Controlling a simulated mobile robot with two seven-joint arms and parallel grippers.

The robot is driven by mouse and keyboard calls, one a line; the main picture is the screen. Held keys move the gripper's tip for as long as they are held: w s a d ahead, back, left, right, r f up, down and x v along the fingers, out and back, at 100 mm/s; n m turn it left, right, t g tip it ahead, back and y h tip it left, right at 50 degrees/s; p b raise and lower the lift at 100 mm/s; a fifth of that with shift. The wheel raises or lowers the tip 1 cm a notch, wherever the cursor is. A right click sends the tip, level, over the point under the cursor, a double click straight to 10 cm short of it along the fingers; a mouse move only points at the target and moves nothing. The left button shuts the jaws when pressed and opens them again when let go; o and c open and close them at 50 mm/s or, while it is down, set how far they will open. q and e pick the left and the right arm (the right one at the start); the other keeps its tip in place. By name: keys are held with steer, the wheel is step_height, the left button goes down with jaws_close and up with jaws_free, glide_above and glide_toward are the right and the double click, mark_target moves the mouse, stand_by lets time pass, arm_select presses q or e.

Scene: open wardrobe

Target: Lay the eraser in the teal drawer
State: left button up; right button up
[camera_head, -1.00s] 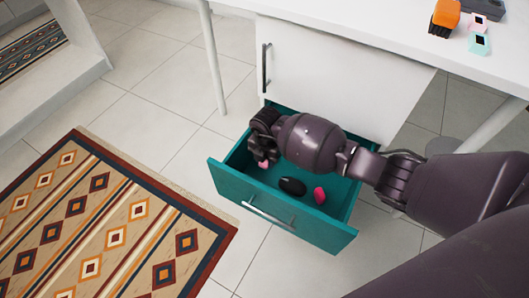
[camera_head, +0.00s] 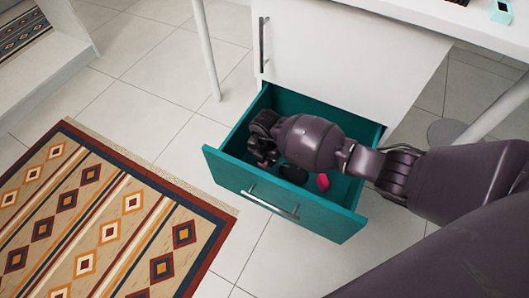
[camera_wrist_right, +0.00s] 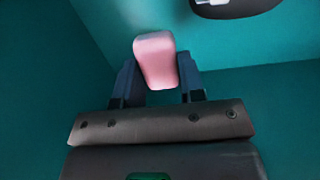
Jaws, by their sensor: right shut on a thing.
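The teal drawer (camera_head: 327,222) is pulled open below the white cabinet. My right gripper (camera_head: 262,160) is down inside it, near its left end. In the right wrist view the gripper (camera_wrist_right: 158,80) is shut on a pink eraser (camera_wrist_right: 155,58), which stands out past the fingertips. Teal drawer surfaces (camera_wrist_right: 40,80) surround it there. In the head view the eraser is hidden by the gripper. Whether it touches the drawer floor I cannot tell. My left gripper is not in view.
A black computer mouse (camera_head: 293,173) and a bright pink object (camera_head: 322,181) lie in the drawer, right of my gripper. The mouse's dark edge (camera_wrist_right: 238,6) shows in the wrist view. The white desk (camera_head: 470,18) is above, and a patterned rug (camera_head: 100,215) lies left.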

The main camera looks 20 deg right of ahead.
step_height(320, 180, down, 3)
steer(key=shift+r+b, duration=0.2)
steer(key=shift+b, duration=0.25)
steer(key=shift+s+f+b, duration=0.1)
steer(key=shift+f+b, duration=0.3)
steer(key=shift+f, duration=0.55)
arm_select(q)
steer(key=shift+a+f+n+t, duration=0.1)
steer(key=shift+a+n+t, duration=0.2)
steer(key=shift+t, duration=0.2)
arm_select(e)
steer(key=shift+f, duration=0.55)
arm_select(q)
steer(key=shift+b, duration=0.3)
arm_select(e)
steer(key=o, duration=1)
steer(key=shift+r, duration=0.1)
